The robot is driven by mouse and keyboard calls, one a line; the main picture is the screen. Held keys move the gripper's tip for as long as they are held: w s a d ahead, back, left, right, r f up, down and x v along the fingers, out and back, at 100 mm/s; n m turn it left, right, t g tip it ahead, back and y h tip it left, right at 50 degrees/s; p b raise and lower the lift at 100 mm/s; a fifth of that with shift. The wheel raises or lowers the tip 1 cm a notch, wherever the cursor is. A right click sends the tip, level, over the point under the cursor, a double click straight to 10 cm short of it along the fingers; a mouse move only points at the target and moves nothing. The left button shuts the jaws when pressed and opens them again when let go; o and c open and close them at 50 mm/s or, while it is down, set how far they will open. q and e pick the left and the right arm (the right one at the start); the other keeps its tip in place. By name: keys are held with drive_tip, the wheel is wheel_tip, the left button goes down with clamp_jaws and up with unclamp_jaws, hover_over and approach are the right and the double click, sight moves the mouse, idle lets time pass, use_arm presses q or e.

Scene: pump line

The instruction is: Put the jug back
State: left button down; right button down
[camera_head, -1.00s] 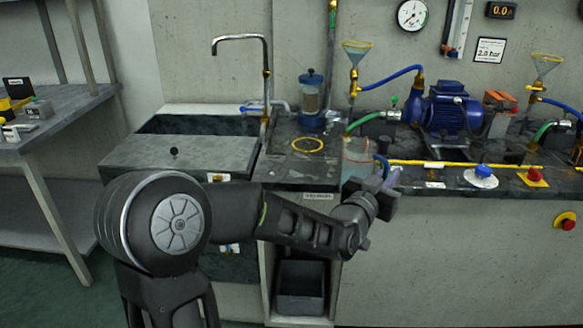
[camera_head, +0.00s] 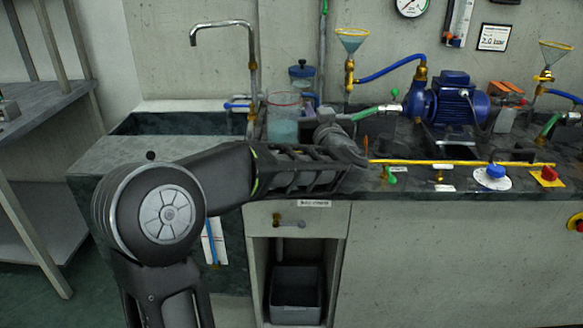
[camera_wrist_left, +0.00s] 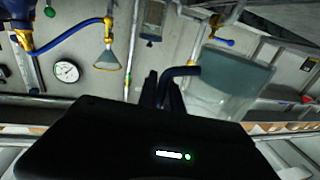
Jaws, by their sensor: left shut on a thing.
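The jug (camera_head: 283,122) is a clear vessel with pale blue-green liquid. In the head view it is left of my left gripper (camera_head: 313,117), in front of the blue-capped canister. My left gripper is shut on its dark blue handle, which shows between the fingers (camera_wrist_left: 165,92) in the left wrist view. The jug's body (camera_wrist_left: 232,84) is to the right there and looks tilted in that turned view. My arm hides the jug's base and the worktop below it, so I cannot tell whether it touches down. My right gripper is not in view.
The sink (camera_head: 180,123) with its tall tap (camera_head: 252,65) lies left of the jug. The blue-capped canister (camera_head: 302,76) stands close behind. A funnel (camera_head: 352,40), a blue pump (camera_head: 452,103) and a yellow pipe (camera_head: 460,162) are to the right.

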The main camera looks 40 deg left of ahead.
use_arm(q)
drive_tip(key=shift+f+b, duration=0.65)
drive_tip(key=shift+f, duration=1.6)
wheel_tip(320, 180, down, 5)
drive_tip(key=shift+f+b, duration=0.1)
drive_tip(key=shift+b, duration=0.8)
drive_tip(key=c, duration=2)
unclamp_jaws()
drive_tip(key=shift+f, duration=0.1)
drive_tip(key=o, duration=0.5)
